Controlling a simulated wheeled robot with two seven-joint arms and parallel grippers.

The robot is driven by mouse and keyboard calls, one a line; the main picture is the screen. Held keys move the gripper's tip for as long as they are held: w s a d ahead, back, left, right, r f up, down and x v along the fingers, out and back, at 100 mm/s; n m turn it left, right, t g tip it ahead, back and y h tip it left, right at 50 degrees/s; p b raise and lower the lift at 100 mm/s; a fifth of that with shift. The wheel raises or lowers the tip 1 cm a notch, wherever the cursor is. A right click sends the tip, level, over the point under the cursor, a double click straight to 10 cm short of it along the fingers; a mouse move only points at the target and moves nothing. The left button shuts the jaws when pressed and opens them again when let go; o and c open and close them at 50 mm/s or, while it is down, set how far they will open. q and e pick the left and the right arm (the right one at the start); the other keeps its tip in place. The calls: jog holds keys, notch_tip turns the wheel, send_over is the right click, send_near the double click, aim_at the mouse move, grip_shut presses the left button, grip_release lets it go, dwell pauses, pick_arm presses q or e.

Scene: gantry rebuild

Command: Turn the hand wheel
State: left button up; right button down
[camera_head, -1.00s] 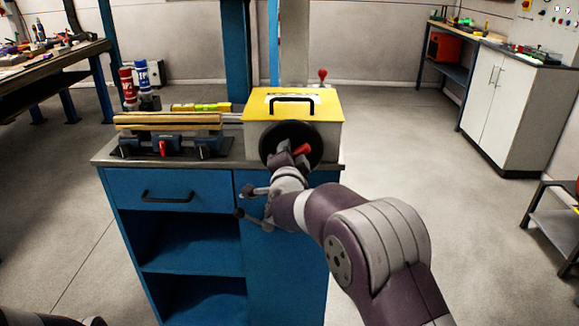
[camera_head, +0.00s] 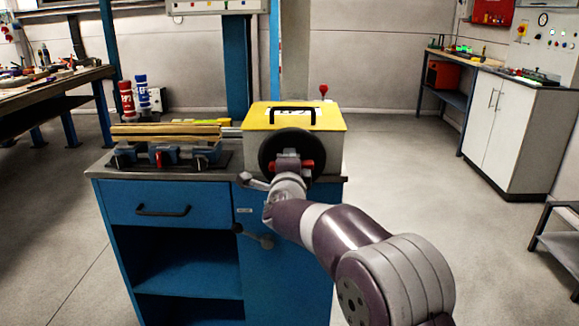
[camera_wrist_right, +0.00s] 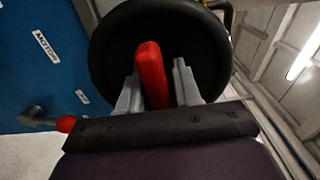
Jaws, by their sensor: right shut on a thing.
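The hand wheel (camera_head: 267,148) is a black disc on the front of a yellow-topped grey box (camera_head: 330,150). It also fills the top of the right wrist view (camera_wrist_right: 205,50). My right gripper (camera_head: 288,163) is at the wheel's face, with red showing on both sides of it in the head view. In the right wrist view the wheel's red handle (camera_wrist_right: 152,72) stands between the two grey fingers of my right gripper (camera_wrist_right: 157,90), which is shut on it. The gripper hides part of the wheel's middle. My left gripper is not in view.
The box stands on a blue cabinet (camera_head: 165,188) beside a vise (camera_head: 160,158) holding wooden boards. Two lever handles (camera_head: 252,238) stick out at the cabinet front, near my right forearm. Red and blue bottles (camera_head: 142,92) stand behind.

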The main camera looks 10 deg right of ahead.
dwell(0.3)
jog(key=c, duration=1)
grip_release()
jog(key=shift+c, duration=0.2)
jog(key=v, duration=1.2)
jog(key=shift+s+p, duration=0.35)
jog(key=shift+p, duration=0.1)
jog(key=shift+a, duration=0.1)
